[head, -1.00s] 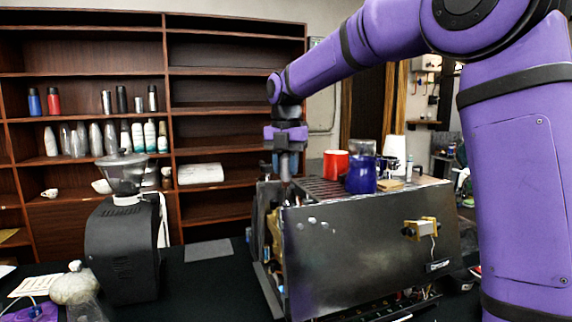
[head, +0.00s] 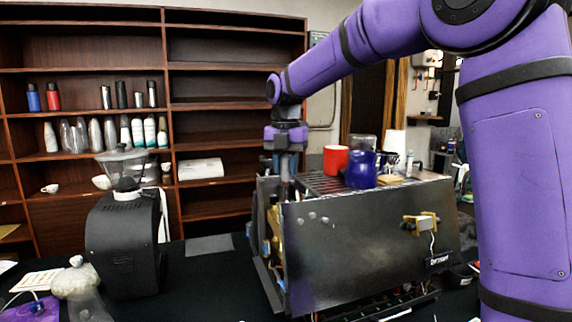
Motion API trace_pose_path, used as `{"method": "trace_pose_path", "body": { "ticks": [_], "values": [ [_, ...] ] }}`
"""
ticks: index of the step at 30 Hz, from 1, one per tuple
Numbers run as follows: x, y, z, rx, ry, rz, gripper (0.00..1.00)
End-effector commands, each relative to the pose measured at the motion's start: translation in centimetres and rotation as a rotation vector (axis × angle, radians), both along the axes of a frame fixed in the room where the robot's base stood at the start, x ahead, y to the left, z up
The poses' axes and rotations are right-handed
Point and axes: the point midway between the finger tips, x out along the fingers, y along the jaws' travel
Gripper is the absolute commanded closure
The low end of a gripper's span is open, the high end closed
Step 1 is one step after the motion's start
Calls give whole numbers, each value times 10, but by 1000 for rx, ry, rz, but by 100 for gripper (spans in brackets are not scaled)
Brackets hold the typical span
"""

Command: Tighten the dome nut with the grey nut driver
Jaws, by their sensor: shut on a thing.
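My gripper (head: 285,158) points down at the left end of the metal brewer (head: 365,245), close above its top edge. It holds a thin grey upright tool, seemingly the grey nut driver (head: 284,188), whose lower end goes down behind the brewer's near panel. The fingers are small and partly dark in this view. The dome nut is not visible; the brewer's panel hides the inside, and only some brass-coloured parts (head: 273,228) show at its open left end.
A red mug (head: 335,160), a blue mug (head: 361,170) and glassware stand on the brewer's top, right of my gripper. A black grinder (head: 124,245) stands at left on the dark table. Shelves with bottles (head: 137,132) are behind.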

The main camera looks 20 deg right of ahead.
Motion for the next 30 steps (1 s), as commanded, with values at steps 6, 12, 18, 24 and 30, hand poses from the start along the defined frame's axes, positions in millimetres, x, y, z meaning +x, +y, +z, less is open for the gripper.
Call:
{"method": "trace_pose_path", "body": {
  "ticks": [6, 12, 18, 24, 30],
  "values": [
    [0, 0, -1, 0, 0, 0, 95],
    [0, 0, -1, 0, 0, -8, 95],
    [0, 0, -1, 0, 0, -187, 95],
    [0, 1, 0, 1, 0, -370, 95],
    [0, 0, 0, 1, 0, -403, 95]
  ]
}}
